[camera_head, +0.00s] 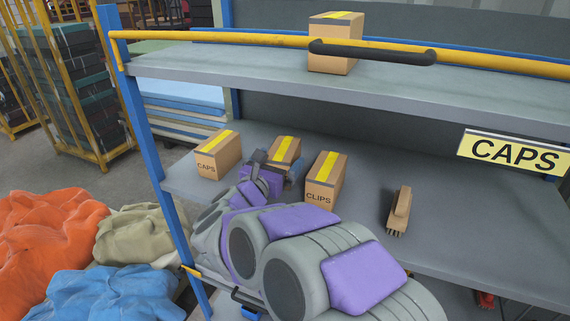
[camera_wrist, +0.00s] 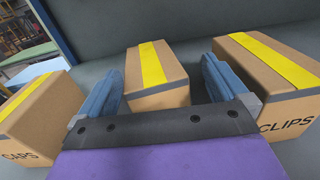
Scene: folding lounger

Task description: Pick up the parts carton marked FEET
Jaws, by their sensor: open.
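A brown carton with a yellow tape strip stands on the middle shelf (camera_head: 365,215), between two similar cartons. This middle carton (camera_head: 287,148) also shows in the wrist view (camera_wrist: 155,62); its front marking is hidden behind my gripper, so I cannot read FEET on it. My gripper (camera_head: 272,168) is open and points at it. In the wrist view the blue fingers (camera_wrist: 165,72) lie to either side of the carton, with a gap on each side. I cannot tell how far they reach along it.
A carton marked CAPS (camera_head: 217,155) stands left and one marked CLIPS (camera_head: 325,180) stands right, close to my right finger. A brush (camera_head: 398,211) lies farther right.

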